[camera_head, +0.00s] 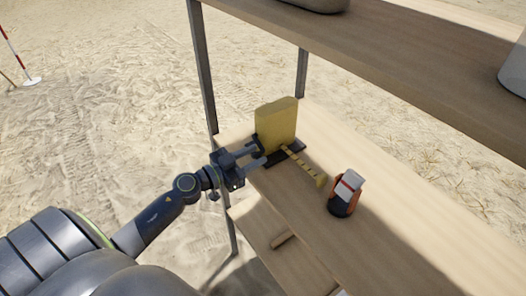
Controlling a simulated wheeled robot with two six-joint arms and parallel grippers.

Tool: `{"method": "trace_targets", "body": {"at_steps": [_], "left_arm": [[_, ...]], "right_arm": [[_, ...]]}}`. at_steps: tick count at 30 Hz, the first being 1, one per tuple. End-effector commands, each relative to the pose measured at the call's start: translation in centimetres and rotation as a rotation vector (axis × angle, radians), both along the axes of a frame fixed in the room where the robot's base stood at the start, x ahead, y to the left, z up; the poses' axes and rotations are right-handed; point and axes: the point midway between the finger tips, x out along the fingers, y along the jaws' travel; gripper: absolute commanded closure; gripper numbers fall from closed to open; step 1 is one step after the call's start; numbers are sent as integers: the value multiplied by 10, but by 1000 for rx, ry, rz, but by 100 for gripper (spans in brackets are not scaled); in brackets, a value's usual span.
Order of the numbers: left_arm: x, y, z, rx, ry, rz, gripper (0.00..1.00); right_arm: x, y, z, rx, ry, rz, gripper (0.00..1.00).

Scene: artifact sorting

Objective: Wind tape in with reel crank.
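The tape reel (277,122) is a yellow block-shaped case standing upright on a dark base on the middle shelf. A yellow tape with dark marks (303,166) runs out from its foot toward the lower right and ends in a small yellow end piece (321,181). My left gripper (261,153) comes in from the left, with its fingertips at the reel's lower left side. Its two fingers are apart, and a dark part shows by the tips. I cannot tell whether this is the crank or whether the fingers clamp it. My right gripper is not in view.
An orange and black holder (342,204) with a white and red item stands on the shelf right of the tape. A lower shelf (262,226) lies beneath.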

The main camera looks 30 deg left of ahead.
Motion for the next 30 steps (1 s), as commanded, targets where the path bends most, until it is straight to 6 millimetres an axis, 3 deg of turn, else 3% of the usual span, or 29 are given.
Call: {"method": "trace_targets", "body": {"at_steps": [9,18,30], "left_arm": [[0,0,0,0,0,1,66],[0,0,0,-1,0,1,100],[0,1,-4,52,-22,1,100]], "right_arm": [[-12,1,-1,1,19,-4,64],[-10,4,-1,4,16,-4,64],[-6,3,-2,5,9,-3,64]]}}
